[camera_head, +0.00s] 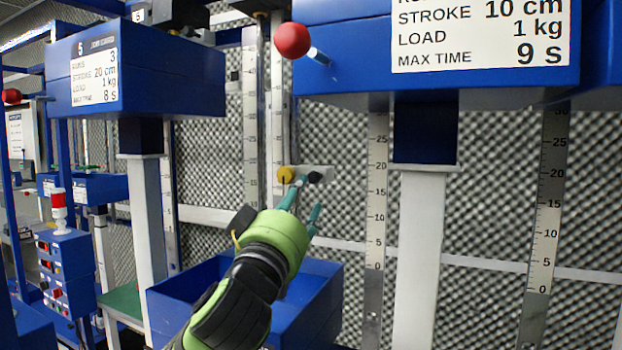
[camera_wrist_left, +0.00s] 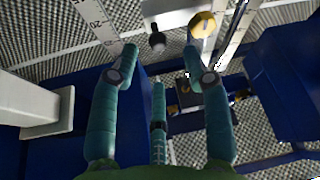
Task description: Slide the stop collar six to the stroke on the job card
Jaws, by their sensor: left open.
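The stop collar is a pale metal block (camera_head: 302,172) on a vertical rail, with a yellow knob (camera_head: 285,174) at its left and a black knob (camera_head: 315,177) at its right. My left gripper (camera_head: 303,199) is open just in front of and below the block; one fingertip overlaps it in the picture. In the left wrist view, the black knob (camera_wrist_left: 156,40) shows between the open fingertips (camera_wrist_left: 160,52), and the yellow knob (camera_wrist_left: 202,25) lies beyond the right one. Contact is unclear. The nearest job card (camera_head: 482,33) reads stroke 10 cm, load 1 kg, max time 9 s; its top is cut off.
A red ball on a lever (camera_head: 292,40) sticks out above the collar. A blue bin (camera_head: 318,318) stands below my left arm. A blue station with a card numbered 5 (camera_head: 95,73) is at left. Graduated scales (camera_head: 376,190) stand upright before the foam wall.

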